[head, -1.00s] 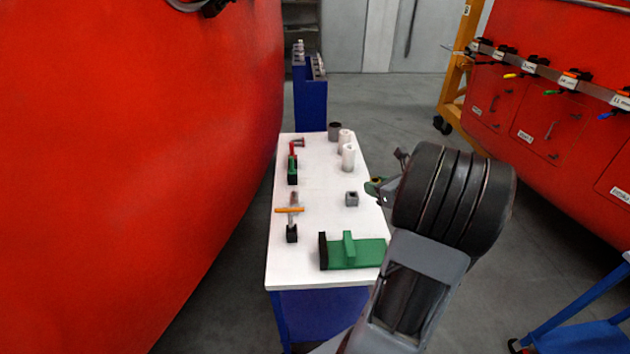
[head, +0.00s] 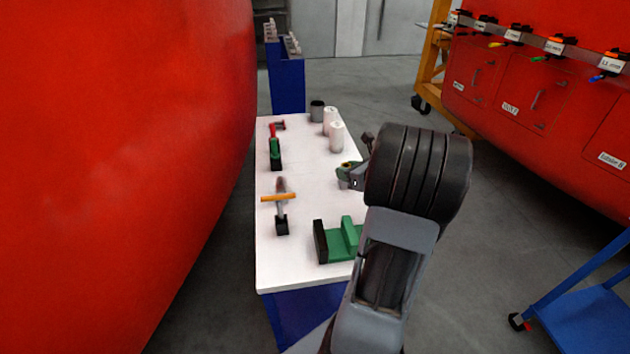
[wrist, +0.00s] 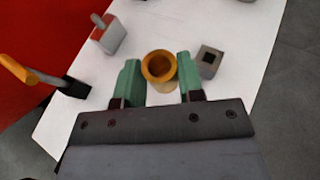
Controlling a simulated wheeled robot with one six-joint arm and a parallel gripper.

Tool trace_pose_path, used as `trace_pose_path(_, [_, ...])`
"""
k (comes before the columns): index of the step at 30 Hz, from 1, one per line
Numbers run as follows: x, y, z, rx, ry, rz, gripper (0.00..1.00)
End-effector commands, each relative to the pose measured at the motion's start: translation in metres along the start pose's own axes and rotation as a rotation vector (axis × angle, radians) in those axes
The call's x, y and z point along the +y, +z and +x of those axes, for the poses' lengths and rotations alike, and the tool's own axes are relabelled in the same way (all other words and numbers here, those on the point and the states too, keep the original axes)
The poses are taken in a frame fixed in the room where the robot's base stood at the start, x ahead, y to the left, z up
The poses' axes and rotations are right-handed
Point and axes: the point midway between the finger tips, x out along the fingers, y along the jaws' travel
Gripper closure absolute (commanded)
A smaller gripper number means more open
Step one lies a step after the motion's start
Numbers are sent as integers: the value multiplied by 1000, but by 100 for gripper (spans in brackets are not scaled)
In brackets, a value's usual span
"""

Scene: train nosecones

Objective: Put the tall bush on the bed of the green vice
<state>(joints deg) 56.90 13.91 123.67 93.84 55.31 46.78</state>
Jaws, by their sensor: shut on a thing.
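The tall bush (wrist: 159,67) is a brass-coloured cylinder with an open round top. In the wrist view it sits between the green fingers of my gripper (wrist: 159,78), which is shut on it. In the head view my gripper (head: 350,174) is over the right part of the white table, beyond the green vice. The green vice (head: 336,241) lies at the table's near end, with a black block at its left end and a raised green jaw. My arm hides its right part. The vice is not seen in the wrist view.
A grey square block with a hole (wrist: 208,61) stands just right of the bush in the wrist view. White cylinders (head: 336,137) and a dark cup (head: 317,110) stand at the back. An orange-handled clamp (head: 281,207) and a red-and-green one (head: 275,152) line the table's left.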

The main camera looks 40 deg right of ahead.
Motion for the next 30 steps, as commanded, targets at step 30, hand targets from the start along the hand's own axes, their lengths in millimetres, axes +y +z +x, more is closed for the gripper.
trace_pose_path(30, [14, -60, 143, 0, -2, 3, 94])
